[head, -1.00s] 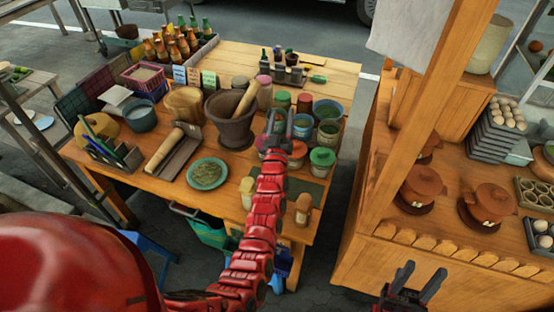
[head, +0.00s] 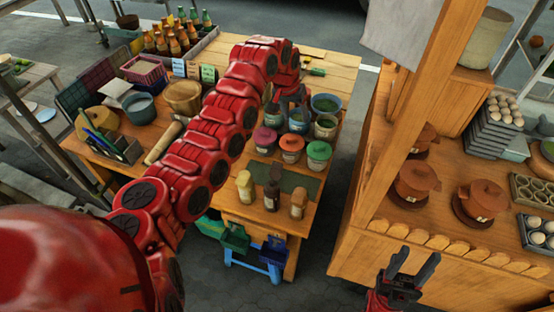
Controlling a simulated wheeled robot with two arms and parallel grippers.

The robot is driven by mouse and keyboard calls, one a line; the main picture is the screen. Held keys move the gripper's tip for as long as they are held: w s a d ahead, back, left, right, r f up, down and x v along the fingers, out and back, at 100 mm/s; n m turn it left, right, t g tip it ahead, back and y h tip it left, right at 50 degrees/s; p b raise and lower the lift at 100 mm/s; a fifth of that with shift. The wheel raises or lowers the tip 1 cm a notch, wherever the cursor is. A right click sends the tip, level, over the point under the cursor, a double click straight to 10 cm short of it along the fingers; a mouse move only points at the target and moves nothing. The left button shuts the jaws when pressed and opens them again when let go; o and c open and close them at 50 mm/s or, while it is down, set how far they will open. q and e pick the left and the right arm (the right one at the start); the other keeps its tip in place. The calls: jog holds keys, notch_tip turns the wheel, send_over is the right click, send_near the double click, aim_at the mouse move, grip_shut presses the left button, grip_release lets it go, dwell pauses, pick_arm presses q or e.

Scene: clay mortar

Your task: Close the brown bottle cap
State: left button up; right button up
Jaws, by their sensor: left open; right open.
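Three small bottles stand at the table's front edge: a yellow one (head: 245,188), a dark brown one (head: 272,196) in the middle and a tan-brown one (head: 298,204) on the right. The dark one has a dark top; whether its cap is open is too small to tell. My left gripper (head: 291,112) is open, fingers pointing down over the jars behind the bottles, apart from all three. My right gripper (head: 411,266) is open and empty, low in front of the right-hand counter.
Lidded jars with a pink lid (head: 265,138), a red lid (head: 291,146) and a green lid (head: 318,154) stand behind the bottles. A dark mat (head: 300,179) lies around there. The right-hand counter (head: 370,235) carries clay pots, with a wooden post (head: 428,110) rising from it.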

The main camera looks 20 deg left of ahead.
pick_arm(q)
jog(key=s+a+r+g+y, duration=0.2)
jog(key=s+a+g, duration=0.1)
jog(key=s, duration=0.4)
jog(key=p, duration=0.1)
send_over(277, 163)
notch_tip(277, 163, down, 8)
notch_tip(277, 163, down, 6)
jog(key=shift+d+f+b, duration=0.15)
jog(key=shift+f+b, duration=0.05)
jog(key=shift+b, duration=0.25)
jog(key=shift+f+p, duration=0.6)
jog(key=shift+f, duration=0.95)
grip_shut()
